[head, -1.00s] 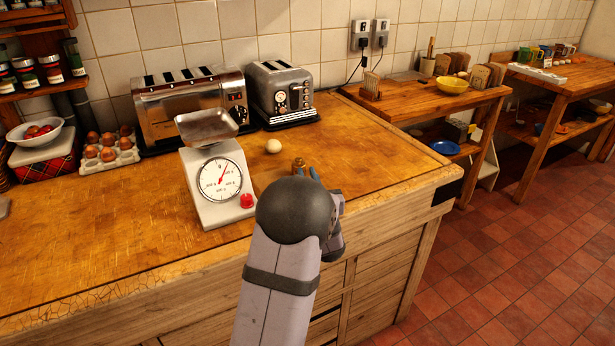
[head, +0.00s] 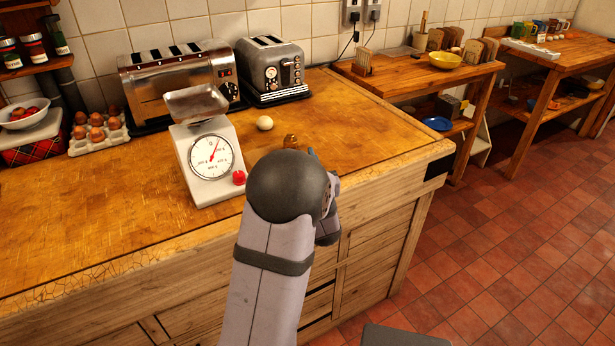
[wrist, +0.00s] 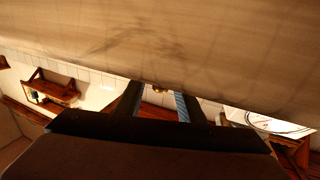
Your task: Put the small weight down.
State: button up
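The small brass weight (head: 290,141) shows on the worktop (head: 370,130), right of the kitchen scale (head: 208,160). My arm hides its lower part. My gripper (head: 312,156) is just beside it, mostly hidden behind my dark rounded wrist, with a blue fingertip showing. In the wrist view, which looks upside down, the two fingers of my gripper (wrist: 158,100) stand apart. A small brass bit of the weight (wrist: 160,90) shows between and beyond them, against the worktop surface, with space on both sides.
An egg (head: 264,123) lies behind the weight. Two toasters (head: 180,85) (head: 272,70) and an egg tray (head: 97,133) stand at the back. The scale's pan (head: 196,101) looks empty. The worktop is clear to the right and front left.

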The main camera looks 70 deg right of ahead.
jog(key=b+v, duration=0.1)
jog(key=v, duration=0.8)
jog(key=shift+s+a, duration=0.1)
jog(key=shift+a, duration=0.1)
